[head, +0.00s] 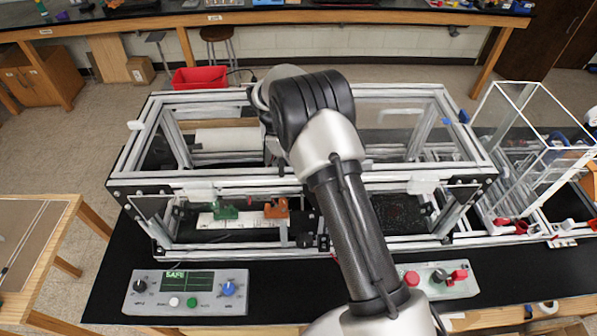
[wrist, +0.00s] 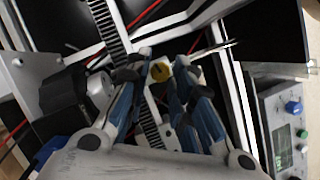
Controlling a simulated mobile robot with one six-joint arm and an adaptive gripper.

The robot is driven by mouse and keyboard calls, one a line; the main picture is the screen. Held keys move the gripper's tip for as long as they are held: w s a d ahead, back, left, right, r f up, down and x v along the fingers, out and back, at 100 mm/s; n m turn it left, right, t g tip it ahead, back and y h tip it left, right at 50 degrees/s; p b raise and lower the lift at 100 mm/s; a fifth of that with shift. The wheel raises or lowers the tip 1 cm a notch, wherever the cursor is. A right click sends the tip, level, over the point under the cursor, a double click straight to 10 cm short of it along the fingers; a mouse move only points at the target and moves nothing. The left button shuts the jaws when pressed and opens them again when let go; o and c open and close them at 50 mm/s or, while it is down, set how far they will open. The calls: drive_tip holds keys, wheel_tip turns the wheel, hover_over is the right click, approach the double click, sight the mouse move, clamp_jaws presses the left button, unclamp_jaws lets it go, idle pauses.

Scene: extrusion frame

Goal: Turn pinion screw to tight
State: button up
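In the wrist view, a gold round screw head (wrist: 161,73) with a dark slot sits on a small white block. It appears to be the pinion screw. A black toothed rack (wrist: 107,27) runs past it at a slant. My gripper (wrist: 162,62) is open, with its blue-grey fingers to either side of the screw. Gaps seem to show between the dark fingertips and the screw; I cannot tell if either touches it. In the head view, my own arm hides the gripper and the screw.
An aluminium extrusion frame (head: 330,183) surrounds the work area. A dark cylinder with a silver end (wrist: 98,87) lies close left of the fingers. A control box (head: 186,292) with knobs and a "SAFE" display stands in front. A red-button box (head: 437,281) is at right.

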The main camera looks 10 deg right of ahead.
drive_tip(key=o, duration=0.3)
